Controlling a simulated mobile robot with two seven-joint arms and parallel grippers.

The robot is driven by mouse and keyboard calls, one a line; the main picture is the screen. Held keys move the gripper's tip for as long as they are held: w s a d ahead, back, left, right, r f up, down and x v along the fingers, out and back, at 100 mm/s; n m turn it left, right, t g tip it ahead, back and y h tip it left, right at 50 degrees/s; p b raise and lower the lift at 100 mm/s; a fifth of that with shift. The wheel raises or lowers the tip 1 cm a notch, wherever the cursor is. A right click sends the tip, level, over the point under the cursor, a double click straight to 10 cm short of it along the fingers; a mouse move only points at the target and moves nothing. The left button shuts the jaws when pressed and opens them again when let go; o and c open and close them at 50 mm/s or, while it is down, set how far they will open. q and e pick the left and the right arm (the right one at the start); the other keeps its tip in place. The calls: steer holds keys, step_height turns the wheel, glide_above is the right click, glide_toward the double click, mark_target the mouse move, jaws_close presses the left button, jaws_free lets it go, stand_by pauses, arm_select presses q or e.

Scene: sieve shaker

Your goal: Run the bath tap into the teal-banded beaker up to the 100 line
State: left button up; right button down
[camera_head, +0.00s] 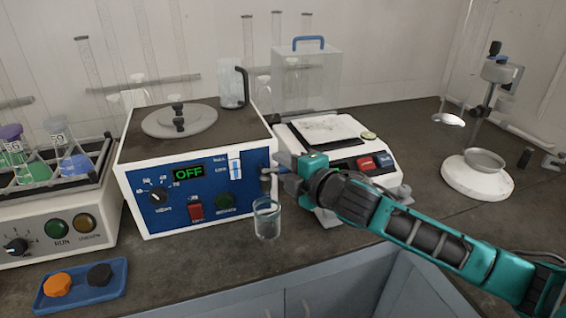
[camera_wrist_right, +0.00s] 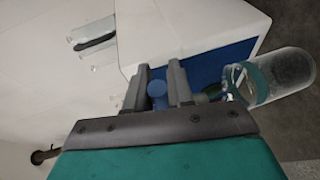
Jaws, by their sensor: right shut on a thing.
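The teal-banded beaker (camera_head: 267,222) is clear and stands upright on the counter in front of the bath's right corner. It also shows in the right wrist view (camera_wrist_right: 284,80), with its teal band near the mouth. I cannot read its lines or tell the liquid level. The bath (camera_head: 150,172) is a white box with a blue front panel and a display reading OFF. The tap (camera_head: 264,181) sits at the panel's right edge, above the beaker, partly hidden. My right gripper (camera_head: 276,173) is shut on the tap's blue handle (camera_wrist_right: 157,90). My left gripper is out of view.
A balance (camera_head: 340,160) stands behind my right arm. A white stand (camera_head: 476,178) is at right. Counter around the beaker's front is clear.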

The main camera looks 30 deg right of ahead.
steer(key=c, duration=1.1)
jaws_free()
steer(key=shift+s, duration=0.1)
steer(key=shift+v, duration=6.35)
